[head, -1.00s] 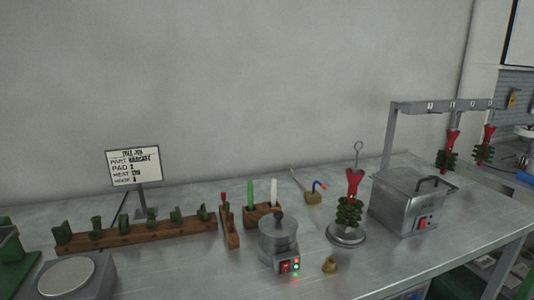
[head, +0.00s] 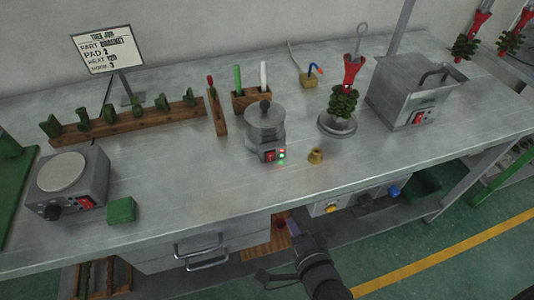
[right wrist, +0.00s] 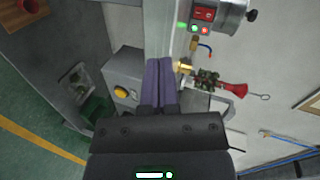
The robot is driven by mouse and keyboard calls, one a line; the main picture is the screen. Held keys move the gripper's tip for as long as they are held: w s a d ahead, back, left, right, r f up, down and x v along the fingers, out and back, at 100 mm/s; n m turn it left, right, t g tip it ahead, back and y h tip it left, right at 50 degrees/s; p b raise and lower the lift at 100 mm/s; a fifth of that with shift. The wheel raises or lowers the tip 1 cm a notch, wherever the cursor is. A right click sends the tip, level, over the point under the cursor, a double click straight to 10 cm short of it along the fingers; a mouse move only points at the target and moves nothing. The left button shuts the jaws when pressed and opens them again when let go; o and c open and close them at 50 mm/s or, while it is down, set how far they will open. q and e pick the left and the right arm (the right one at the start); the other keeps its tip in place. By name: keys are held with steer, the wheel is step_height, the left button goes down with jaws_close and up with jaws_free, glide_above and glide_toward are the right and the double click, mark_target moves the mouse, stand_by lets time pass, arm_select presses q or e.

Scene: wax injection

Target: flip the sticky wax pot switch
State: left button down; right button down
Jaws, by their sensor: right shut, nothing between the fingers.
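The wax pot (head: 265,122) is a small round metal pot with a lid and dark knob, standing near the middle of the bench. Its red rocker switch (head: 269,156) is on the front, beside small lit red and green lamps (head: 282,153). In the right wrist view the switch (right wrist: 205,14) shows at the top. My right gripper (head: 294,229) is below and in front of the bench's front edge, apart from the pot. Its purple fingers (right wrist: 160,82) are together and empty. My left gripper is not in view.
A hot plate (head: 70,185) and a green block (head: 121,210) are at left. A brass piece (head: 315,156) and a wax tree on a round base (head: 337,126) stand right of the pot. A metal tank (head: 408,95) is farther right. The bench before the pot is clear.

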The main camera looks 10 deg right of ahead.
steer(key=r, duration=0.1)
steer(key=w+r+m+t, duration=0.1)
steer(key=r, duration=0.1)
steer(key=r+m, duration=0.1)
steer(key=shift+w+d+r+t, duration=0.2)
steer(key=shift+w+d+t, duration=0.1)
steer(key=shift+w, duration=0.05)
steer(key=shift+w, duration=0.1)
steer(key=b, duration=0.3)
glide_toward(271, 157)
steer(key=w+f, duration=0.2)
steer(key=shift+w+a, duration=0.15)
steer(key=shift+w, duration=0.1)
steer(key=w, duration=0.2)
steer(key=w+b, duration=0.1)
steer(key=shift+w+a+r, duration=0.1)
steer(key=shift+w+r, duration=0.2)
steer(key=shift+w, duration=0.05)
steer(key=shift+w+r, duration=0.1)
steer(key=shift+w, duration=0.25)
